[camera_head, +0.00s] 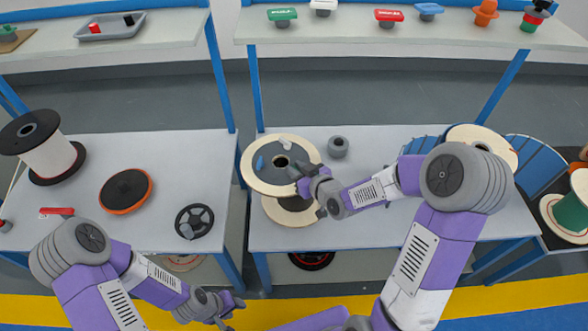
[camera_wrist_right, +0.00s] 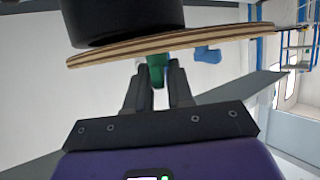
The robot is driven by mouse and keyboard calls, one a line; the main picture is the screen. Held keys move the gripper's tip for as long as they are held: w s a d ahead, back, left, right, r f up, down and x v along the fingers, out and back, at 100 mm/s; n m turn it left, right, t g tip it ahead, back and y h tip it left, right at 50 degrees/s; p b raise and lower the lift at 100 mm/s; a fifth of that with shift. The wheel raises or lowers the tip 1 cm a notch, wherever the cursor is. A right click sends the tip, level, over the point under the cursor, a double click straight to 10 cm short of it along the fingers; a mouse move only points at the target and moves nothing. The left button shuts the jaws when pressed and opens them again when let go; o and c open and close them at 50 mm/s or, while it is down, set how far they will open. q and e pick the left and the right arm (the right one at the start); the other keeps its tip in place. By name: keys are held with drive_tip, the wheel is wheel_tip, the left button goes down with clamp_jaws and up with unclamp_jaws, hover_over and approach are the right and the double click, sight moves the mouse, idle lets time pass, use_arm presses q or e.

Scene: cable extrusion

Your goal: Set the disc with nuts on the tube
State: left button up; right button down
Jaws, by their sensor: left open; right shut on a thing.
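The light wooden disc (camera_head: 264,148) is at the middle table's left end, with a dark centre hole, a blue nut (camera_head: 260,163) and a white nut (camera_head: 287,144) on top. The black tube (camera_head: 255,182) is under the disc, above a lower wooden flange (camera_head: 283,212). In the right wrist view the disc edge (camera_wrist_right: 190,40) lies against or very near the black tube (camera_wrist_right: 120,18); I cannot tell if they touch. My right gripper (camera_head: 299,178) is shut on a green nut (camera_wrist_right: 157,70) on the disc. My left gripper (camera_head: 226,308) is open and empty, low in front of the tables.
A grey round part (camera_head: 338,147) stands right of the disc. The left table holds a white spool (camera_head: 48,158), an orange-black disc (camera_head: 126,190) and a black handwheel (camera_head: 194,221). Another spool (camera_head: 500,148) sits at the right. A shelf (camera_head: 340,38) runs behind.

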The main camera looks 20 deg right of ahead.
drive_tip(key=shift+s+d, duration=0.35)
drive_tip(key=shift+d, duration=0.5)
drive_tip(key=shift+s+d, duration=0.3)
drive_tip(key=shift+d, duration=0.55)
drive_tip(key=shift+d, duration=0.25)
drive_tip(key=shift+w+d+p, duration=0.25)
drive_tip(key=shift+d+p, duration=0.1)
drive_tip(key=shift+d, duration=0.1)
idle(0.3)
drive_tip(key=shift+f+b, duration=0.4)
drive_tip(key=shift+w+r, duration=0.1)
drive_tip(key=shift+r, duration=0.15)
